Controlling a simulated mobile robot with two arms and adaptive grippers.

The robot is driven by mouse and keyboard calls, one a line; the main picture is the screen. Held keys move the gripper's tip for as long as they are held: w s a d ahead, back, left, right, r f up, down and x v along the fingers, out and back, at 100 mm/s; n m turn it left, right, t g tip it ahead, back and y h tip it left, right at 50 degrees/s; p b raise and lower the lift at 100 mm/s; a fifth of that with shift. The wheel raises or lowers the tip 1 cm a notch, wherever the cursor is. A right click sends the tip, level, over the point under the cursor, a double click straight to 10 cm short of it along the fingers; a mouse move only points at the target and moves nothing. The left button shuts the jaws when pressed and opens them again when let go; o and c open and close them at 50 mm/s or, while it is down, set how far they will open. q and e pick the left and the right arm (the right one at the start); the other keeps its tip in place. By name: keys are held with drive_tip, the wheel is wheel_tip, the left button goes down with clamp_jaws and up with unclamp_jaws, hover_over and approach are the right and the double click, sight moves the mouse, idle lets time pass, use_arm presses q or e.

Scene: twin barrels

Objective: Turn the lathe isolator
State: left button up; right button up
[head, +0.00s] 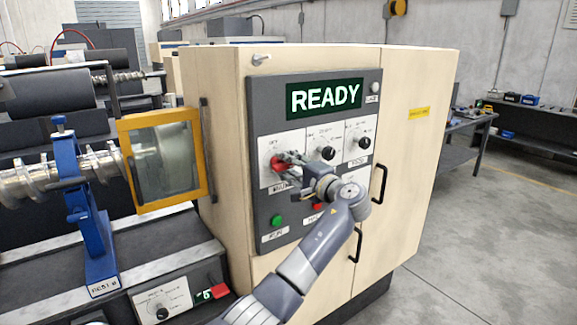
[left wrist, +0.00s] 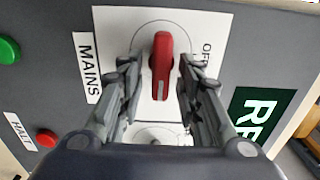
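The isolator is a red handle (head: 281,162) on a white plate labelled MAINS, on the grey panel of the cream cabinet. In the left wrist view the red handle (left wrist: 161,65) stands upright in the picture, crosswise to the side marked OFF. A pale mark shows near its lower end there. My left gripper (head: 291,161) is at the handle. In the left wrist view its two fingers (left wrist: 159,72) are open, one on each side of the handle, with visible gaps. The lower part of the plate is partly hidden by my gripper. My right gripper is not in view.
A lit READY display (head: 325,98) is above the handle. Two black knobs (head: 326,153) (head: 365,142) are to its right. A green button (head: 277,220) and a red HALT button (left wrist: 46,138) are below. A yellow-framed guard (head: 207,165) is at left.

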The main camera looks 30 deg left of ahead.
use_arm(q)
drive_tip(key=shift+s+d, duration=0.1)
drive_tip(key=shift+d, duration=0.15)
drive_tip(key=v, duration=1.1)
drive_tip(key=shift+d, duration=0.25)
drive_tip(key=shift+f, duration=0.1)
